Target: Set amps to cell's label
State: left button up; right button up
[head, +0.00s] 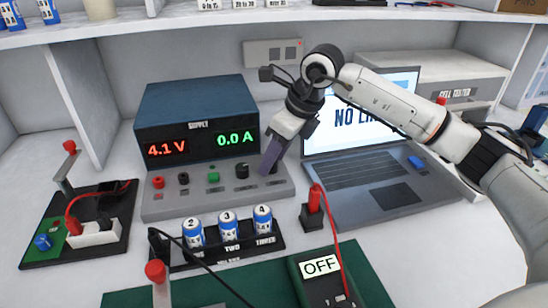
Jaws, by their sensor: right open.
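The power supply (190,112) stands at the back centre, marked SUPPLY. Its display reads 4.1 V in red and 0.0 A in green. On its front ledge are a red post (158,182), a dark post (183,178), a green button (213,177) and a black knob (242,171). My right gripper (273,157) reaches down at the ledge's right end, open, its fingers hiding most of a dark knob there; contact cannot be told. My left gripper is out of view.
A laptop (375,185) is behind my right arm. A meter marked OFF (320,266) lies on a green mat (377,290) at front. A black board (50,250) with a white holder (95,233) is at left. A red-tipped probe (314,200) stands right of the rack.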

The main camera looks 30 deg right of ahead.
jog(key=c, duration=1)
jog(key=shift+c, duration=0.2)
